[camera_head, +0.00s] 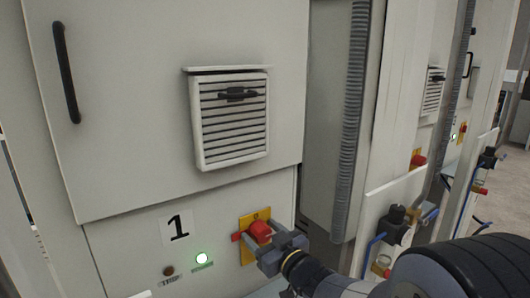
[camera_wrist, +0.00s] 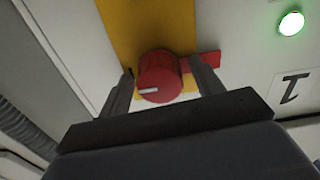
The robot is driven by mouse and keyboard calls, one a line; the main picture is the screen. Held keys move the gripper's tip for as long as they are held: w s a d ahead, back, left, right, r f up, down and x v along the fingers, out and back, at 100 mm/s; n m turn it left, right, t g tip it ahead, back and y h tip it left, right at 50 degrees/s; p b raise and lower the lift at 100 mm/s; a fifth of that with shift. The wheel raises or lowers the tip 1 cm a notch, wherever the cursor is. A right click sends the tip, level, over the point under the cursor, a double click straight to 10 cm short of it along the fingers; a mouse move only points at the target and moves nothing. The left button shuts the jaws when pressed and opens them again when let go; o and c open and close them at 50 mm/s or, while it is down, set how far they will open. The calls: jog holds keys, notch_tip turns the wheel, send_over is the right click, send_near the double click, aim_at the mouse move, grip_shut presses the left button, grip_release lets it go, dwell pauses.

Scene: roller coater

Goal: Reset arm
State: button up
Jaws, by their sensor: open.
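My gripper (camera_head: 262,238) is at the lower front of the cabinet marked 1. It is open, with its fingers either side of a red rotary knob (camera_head: 260,231) on a yellow plate (camera_head: 246,248). In the wrist view the knob (camera_wrist: 160,76) sits between the two fingertips (camera_wrist: 165,85), with a white mark on its face and a red tab (camera_wrist: 203,61) to its right. I cannot tell whether either finger touches the knob.
A lit green lamp (camera_head: 202,259) and a dark lamp (camera_head: 168,271) labelled TRIP are left of the knob. The cabinet has a louvred vent (camera_head: 232,125) and a black handle (camera_head: 66,72). A ribbed grey conduit (camera_head: 351,120) and valves (camera_head: 394,222) stand to the right.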

jog(key=n, duration=0.6)
jog(key=shift+n, duration=0.3)
dwell(0.4)
